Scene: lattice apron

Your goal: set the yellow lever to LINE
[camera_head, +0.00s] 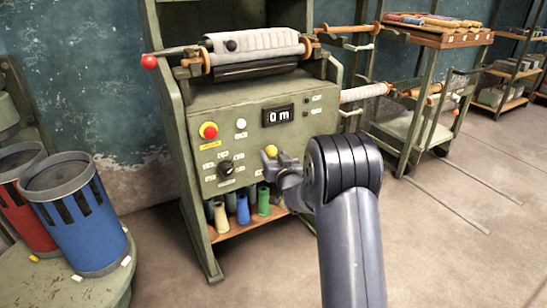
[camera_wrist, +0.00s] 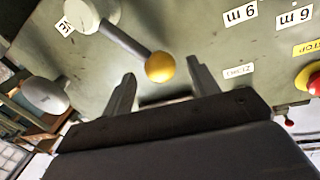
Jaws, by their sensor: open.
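The yellow lever shows in the head view as a yellow ball knob (camera_head: 270,151) on the green machine's front panel, beside my gripper (camera_head: 284,172). In the wrist view the yellow knob (camera_wrist: 160,67) ends a grey rod (camera_wrist: 125,40) that runs to a pale round pivot (camera_wrist: 92,12) at upper left. My gripper (camera_wrist: 161,82) is open, with one finger on each side of the knob in the picture. I see no clear contact, and cannot tell how deep the knob sits between the fingers. Small white labels are on the panel; I cannot read LINE on any.
A red stop button (camera_head: 209,131) on yellow, a black dial (camera_head: 226,168) and a display (camera_head: 278,116) reading 0 m are on the panel. Coloured cones (camera_head: 243,208) stand on the shelf below. A blue bin (camera_head: 80,215) stands left, and a rack trolley (camera_head: 415,125) stands right.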

